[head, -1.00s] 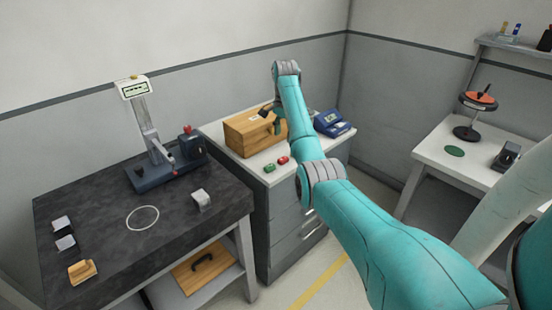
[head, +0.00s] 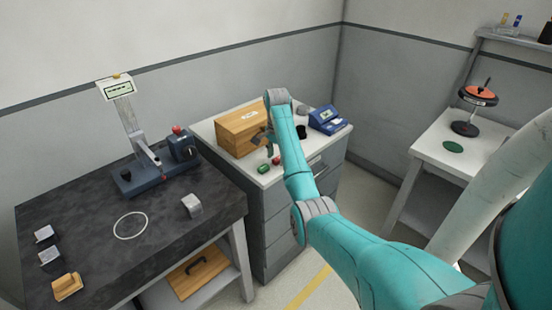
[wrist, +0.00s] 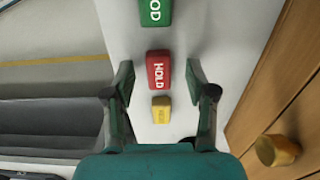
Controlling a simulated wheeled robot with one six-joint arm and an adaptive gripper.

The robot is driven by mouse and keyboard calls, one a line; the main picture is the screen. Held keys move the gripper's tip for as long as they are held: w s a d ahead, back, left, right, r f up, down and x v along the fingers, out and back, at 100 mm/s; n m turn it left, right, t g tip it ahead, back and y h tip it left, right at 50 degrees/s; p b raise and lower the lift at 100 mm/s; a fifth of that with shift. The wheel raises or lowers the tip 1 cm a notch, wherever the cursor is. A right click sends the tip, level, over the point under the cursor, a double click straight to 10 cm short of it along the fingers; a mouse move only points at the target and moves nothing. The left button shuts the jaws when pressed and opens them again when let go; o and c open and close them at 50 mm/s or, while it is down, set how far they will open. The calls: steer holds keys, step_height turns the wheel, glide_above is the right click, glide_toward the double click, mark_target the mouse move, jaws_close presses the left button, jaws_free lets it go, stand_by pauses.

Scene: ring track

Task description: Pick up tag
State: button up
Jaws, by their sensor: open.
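Three tags lie in a row on the white cabinet top in the wrist view: a green one (wrist: 155,11) at the far end, a red one lettered HOLD (wrist: 159,70), and a small yellow one (wrist: 161,109). My gripper (wrist: 160,82) is open and empty above them. The red tag shows between the fingertips and the yellow one nearer the palm. I cannot tell the exact height above them. In the head view the green tag (head: 264,168) and red tag (head: 276,161) show beside my arm. The yellow one is not seen there.
A wooden box (head: 238,133) stands close beside the tags; its brass knob (wrist: 278,151) sticks out in the wrist view. A blue device (head: 326,120) stands at the back right of the cabinet. A dark bench (head: 90,240) is at left, a white table (head: 425,150) at right.

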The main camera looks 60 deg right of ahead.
steer(key=shift+a+f, duration=0.1)
steer(key=shift+f, duration=0.25)
steer(key=c, duration=1)
steer(key=shift+c, duration=0.2)
steer(key=shift+r, duration=0.1)
